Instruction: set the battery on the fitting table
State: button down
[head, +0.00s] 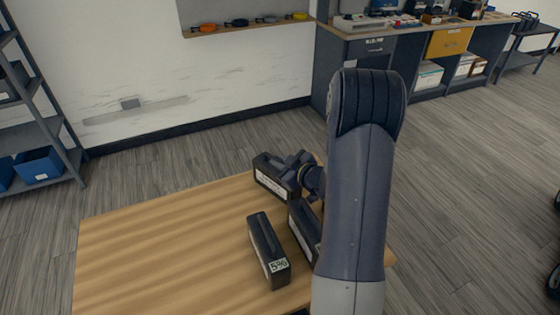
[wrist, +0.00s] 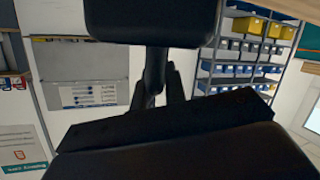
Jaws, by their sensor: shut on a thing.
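A wooden-topped table (head: 150,250) fills the lower middle of the head view. My gripper (head: 290,172) is over its far right part, shut on a dark battery (head: 268,176) with a pale label on its side. I cannot tell whether this battery touches the tabletop. In the wrist view a long black body (wrist: 190,118) lies across the fingers (wrist: 158,88). A second dark battery (head: 264,240) with a white label on its near end stands nearer on the table. A third dark battery (head: 302,228) is beside it to the right, partly hidden by my arm.
The table's left half is bare. A grey shelf with blue bins (head: 40,164) stands at the left. A workbench with a yellow drawer (head: 449,42) stands along the back right wall. Grey wooden floor is clear around the table.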

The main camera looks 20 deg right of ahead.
jog(key=c, duration=1.5)
grip_release()
jog(key=shift+o, duration=0.2)
jog(key=shift+r, duration=0.1)
jog(key=shift+s+d+r, duration=0.1)
jog(key=shift+s, duration=0.15)
jog(key=v, duration=1.1)
jog(key=shift+s, duration=0.2)
